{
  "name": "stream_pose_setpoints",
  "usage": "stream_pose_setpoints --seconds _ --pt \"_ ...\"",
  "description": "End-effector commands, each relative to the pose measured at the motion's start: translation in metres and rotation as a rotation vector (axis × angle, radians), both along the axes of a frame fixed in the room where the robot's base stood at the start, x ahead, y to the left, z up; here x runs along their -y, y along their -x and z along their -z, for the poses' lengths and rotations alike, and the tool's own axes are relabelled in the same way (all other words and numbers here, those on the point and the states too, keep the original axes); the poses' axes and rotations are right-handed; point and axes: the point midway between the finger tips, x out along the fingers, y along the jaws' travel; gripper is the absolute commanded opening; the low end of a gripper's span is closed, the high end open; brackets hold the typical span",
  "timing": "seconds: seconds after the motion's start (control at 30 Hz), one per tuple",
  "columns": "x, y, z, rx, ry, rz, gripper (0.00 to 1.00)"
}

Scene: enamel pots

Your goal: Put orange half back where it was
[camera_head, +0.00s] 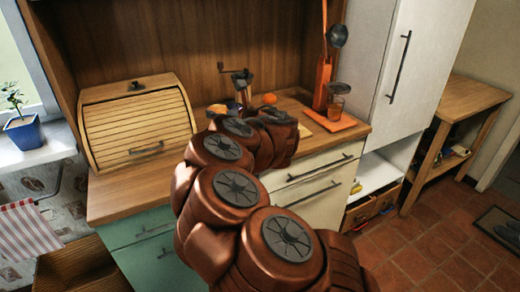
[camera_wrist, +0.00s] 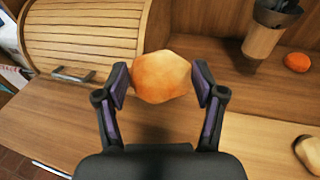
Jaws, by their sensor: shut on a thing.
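My gripper (camera_wrist: 161,80) is shut on the orange half (camera_wrist: 160,78). Its two dark fingers with purple pads press the half's left and right sides. The half looks rounded and pale orange, and is held over the wooden counter (camera_wrist: 110,125); I cannot tell the height. In the head view, a bit of orange (camera_head: 217,108) shows above my arm and is probably this half.
A roll-top bread box (camera_head: 137,122) stands at left. A coffee grinder (camera_wrist: 264,38) and another orange fruit (camera_wrist: 297,62) stand behind, right of the held half. A pale lump (camera_wrist: 310,152) lies at right. An orange board (camera_head: 335,122) bears a glass (camera_head: 335,106).

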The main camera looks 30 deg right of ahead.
Motion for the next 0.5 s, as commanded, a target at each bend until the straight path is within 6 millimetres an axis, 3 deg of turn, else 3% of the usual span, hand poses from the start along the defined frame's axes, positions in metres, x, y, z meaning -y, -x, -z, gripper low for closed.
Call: stream_pose_setpoints --seconds 0.03,0.23,0.4,0.5 --pt "0.017 0.015 0.019 0.0 -0.001 -0.004 0.28" --pt "0.048 0.075 0.054 -0.001 -0.001 -0.072 0.28" --pt "0.059 0.115 0.07 0.0 0.001 -0.114 0.28" --pt "0.059 0.128 0.074 0.0 0.0 -0.134 0.28"
